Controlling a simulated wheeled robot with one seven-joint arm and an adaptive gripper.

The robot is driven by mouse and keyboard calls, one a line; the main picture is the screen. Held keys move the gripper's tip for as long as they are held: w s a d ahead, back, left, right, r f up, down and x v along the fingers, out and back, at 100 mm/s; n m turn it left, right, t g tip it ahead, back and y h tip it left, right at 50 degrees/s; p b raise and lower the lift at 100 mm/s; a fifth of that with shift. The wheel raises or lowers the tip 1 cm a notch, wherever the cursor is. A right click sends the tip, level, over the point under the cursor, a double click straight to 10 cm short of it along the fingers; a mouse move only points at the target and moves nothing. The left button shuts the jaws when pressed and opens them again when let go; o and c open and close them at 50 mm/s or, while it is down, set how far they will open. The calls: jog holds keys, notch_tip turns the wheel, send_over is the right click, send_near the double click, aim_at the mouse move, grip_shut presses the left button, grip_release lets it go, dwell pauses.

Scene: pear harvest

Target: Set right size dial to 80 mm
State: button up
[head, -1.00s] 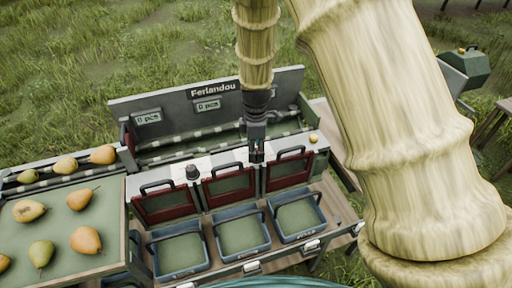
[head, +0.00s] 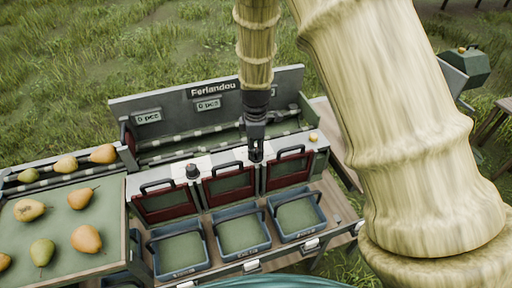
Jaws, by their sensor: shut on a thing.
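My gripper (head: 256,152) points down at the white top ledge of the sorting machine (head: 228,158), between the middle and right red-framed gates. Its fingers are shut on the right size dial, which they and the gripper body almost fully hide. The dial's setting and scale are too small and too covered to read. The left size dial (head: 192,171), a small dark knob, stands uncovered on the same ledge between the left and middle gates.
Blue bins (head: 241,232) stand below the red gates (head: 229,184). A tray (head: 62,215) with several pears is at the left. A yellow-orange button (head: 313,138) sits at the ledge's right end. Two displays on the "Ferlandou" back panel (head: 180,100) read 0 pcs.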

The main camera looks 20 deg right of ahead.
aim_at(256, 150)
jog(key=m+p, duration=0.1)
jog(key=m, duration=0.4)
jog(key=shift+w+m, duration=0.1)
jog(key=shift+m, duration=0.2)
jog(key=m+p, duration=0.1)
jog(key=m, duration=0.4)
jog(key=shift+d, duration=0.1)
jog(key=shift+m, duration=0.4)
jog(key=o, duration=1)
notch_tip(256, 150, up, 12)
dwell(0.6)
